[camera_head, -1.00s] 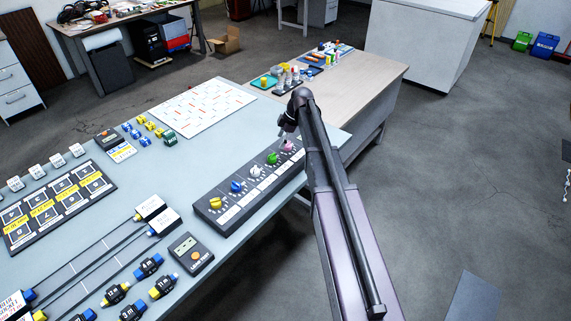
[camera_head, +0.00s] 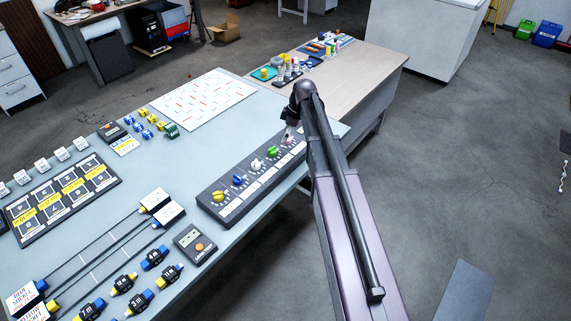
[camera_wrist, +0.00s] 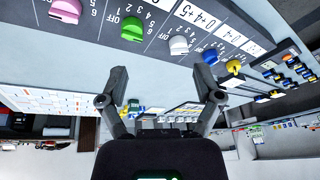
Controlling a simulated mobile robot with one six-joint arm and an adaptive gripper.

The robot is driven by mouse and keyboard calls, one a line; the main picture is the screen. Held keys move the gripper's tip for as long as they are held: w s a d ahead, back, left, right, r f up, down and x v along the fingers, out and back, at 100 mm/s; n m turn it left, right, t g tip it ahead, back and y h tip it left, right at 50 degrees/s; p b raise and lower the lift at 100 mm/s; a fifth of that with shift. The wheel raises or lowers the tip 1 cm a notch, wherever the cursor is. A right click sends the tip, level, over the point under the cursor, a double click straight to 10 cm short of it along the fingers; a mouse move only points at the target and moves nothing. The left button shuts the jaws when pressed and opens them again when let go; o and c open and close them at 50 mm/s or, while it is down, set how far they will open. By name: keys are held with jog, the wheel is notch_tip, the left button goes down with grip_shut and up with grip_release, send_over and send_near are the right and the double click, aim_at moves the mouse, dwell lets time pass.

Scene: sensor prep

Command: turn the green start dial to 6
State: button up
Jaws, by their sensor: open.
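The green dial (camera_head: 272,157) is on a dark sloped panel (camera_head: 228,209) at the right edge of the blue-grey table, between the white and pink dials. In the wrist view the green dial (camera_wrist: 133,28) shows near the top, beside printed numbers and OFF; its exact setting is too small to read. My gripper (camera_wrist: 162,72) is open and empty, its two fingers spread apart. In that picture they lie below the green and white dials, apart from both. In the head view my arm partly hides the gripper near the pink dial.
Pink (camera_wrist: 66,10), white (camera_wrist: 179,45), blue (camera_wrist: 210,56) and yellow (camera_wrist: 233,66) dials share the row. A white board (camera_head: 203,99) lies behind the panel. A small device with an orange button (camera_head: 195,243) lies in front. A wooden table (camera_head: 375,68) adjoins at the back.

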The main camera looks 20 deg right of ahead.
jog(key=s+a+f+m+h+b, duration=0.1)
jog(key=s+a+f+m+b, duration=0.1)
jog(key=s+m, duration=0.4)
jog(key=s+a, duration=0.1)
jog(key=s, duration=0.4)
jog(key=shift+s+f+m+h, duration=0.2)
jog(key=shift+f+m+h, duration=0.1)
jog(key=shift+f+h, duration=0.1)
jog(key=s+a+m+h, duration=0.1)
jog(key=s+m+h, duration=0.1)
jog(key=s+m, duration=0.5)
jog(key=s, duration=0.5)
jog(key=shift+s+a+f+g, duration=0.15)
jog(key=shift+a+g, duration=0.05)
jog(key=shift+g, duration=0.1)
dwell(1.2)
